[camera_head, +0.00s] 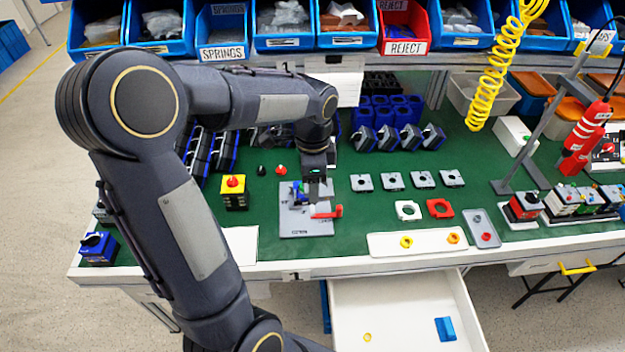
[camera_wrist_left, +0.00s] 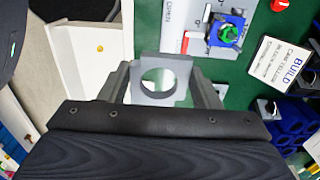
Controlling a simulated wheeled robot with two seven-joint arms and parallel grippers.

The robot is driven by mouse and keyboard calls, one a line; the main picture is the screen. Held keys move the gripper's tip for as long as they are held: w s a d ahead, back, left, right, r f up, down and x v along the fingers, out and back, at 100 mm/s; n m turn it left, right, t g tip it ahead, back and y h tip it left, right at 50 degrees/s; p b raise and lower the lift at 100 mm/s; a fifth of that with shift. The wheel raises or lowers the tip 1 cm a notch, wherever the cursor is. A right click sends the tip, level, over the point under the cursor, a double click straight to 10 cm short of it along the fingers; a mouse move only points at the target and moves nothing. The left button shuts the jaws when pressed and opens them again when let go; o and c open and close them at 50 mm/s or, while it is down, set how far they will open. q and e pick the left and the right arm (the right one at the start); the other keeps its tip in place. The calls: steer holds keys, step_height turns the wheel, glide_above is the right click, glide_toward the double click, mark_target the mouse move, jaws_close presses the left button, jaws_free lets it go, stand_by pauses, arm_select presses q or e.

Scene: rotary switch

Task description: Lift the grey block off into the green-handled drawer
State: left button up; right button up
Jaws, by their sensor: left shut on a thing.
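My left gripper (camera_head: 315,186) is shut on a grey square block with a round hole (camera_wrist_left: 181,71). In the left wrist view the block sits between the two fingers (camera_wrist_left: 161,92). In the head view it is hard to make out under the gripper, above the grey fixture plate (camera_head: 305,228). A blue switch body with a green centre (camera_wrist_left: 227,33) is on this fixture, beside a red lever (camera_head: 328,212). An open white drawer (camera_head: 395,310) extends below the table front; its handle is not visible. My right gripper is not in view.
Several grey square plates (camera_head: 392,180) lie in a row right of the fixture. A yellow switch block (camera_head: 233,193) stands left of it. A white tray (camera_head: 418,245) lies at the table's front edge.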

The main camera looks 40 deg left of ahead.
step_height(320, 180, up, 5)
steer(key=p, duration=0.4)
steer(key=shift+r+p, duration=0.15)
steer(key=shift+p, duration=0.25)
stand_by(0.7)
